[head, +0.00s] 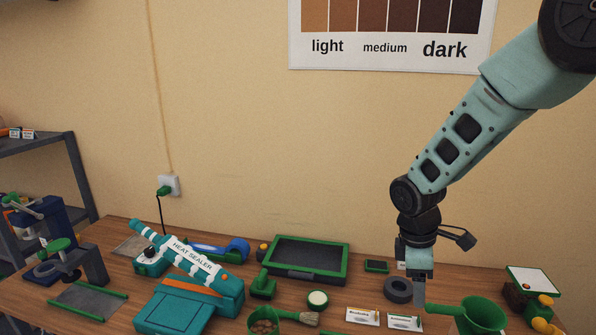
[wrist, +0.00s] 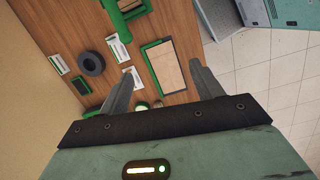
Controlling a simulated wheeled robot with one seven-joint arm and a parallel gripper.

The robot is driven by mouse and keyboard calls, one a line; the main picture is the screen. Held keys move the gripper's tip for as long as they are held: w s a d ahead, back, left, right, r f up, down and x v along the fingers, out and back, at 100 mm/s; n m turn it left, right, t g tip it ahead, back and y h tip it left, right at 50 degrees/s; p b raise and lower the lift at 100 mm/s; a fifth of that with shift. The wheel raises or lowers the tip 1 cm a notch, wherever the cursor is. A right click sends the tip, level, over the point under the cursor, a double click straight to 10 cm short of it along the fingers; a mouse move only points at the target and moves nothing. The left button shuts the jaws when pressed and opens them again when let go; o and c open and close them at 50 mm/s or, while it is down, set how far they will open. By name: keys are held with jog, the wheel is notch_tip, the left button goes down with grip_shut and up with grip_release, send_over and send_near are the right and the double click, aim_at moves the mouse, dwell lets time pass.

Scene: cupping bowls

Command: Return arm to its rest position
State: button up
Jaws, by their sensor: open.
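My arm comes down from the upper right in the head view. My gripper (head: 420,292) hangs pointing down over the right part of the wooden table (head: 345,292), close to a black ring (head: 398,290) and left of a green funnel-like vessel (head: 480,314). In the wrist view my gripper (wrist: 162,70) has its two grey fingers wide apart with nothing held between them. Below them lie a green-edged pale panel (wrist: 166,67) and, to the left, the black ring (wrist: 91,63). The height of the fingertips above the table is hard to tell.
Two label cards (head: 362,316) (head: 405,322) lie near the front. A green-rimmed dark tray (head: 348,262), a teal heat sealer (head: 190,306), a round white-topped jar (head: 318,299) and a brush (head: 300,317) stand leftward.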

jog(key=s+a+f+m+y+b, duration=0.1)
jog(key=s+a+b, duration=0.3)
jog(key=s, duration=0.4)
jog(key=s+a+f+m+y+b, duration=0.1)
jog(key=s+a+f+b, duration=0.3)
jog(key=s, duration=0.5)
jog(key=s+a+f+m+b, duration=0.3)
jog(key=s+b, duration=0.3)
jog(key=s, duration=0.2)
jog(key=shift+s+a+m+t+y+b, duration=0.3)
jog(key=shift+a+y+b, duration=0.1)
jog(key=shift+a, duration=0.45)
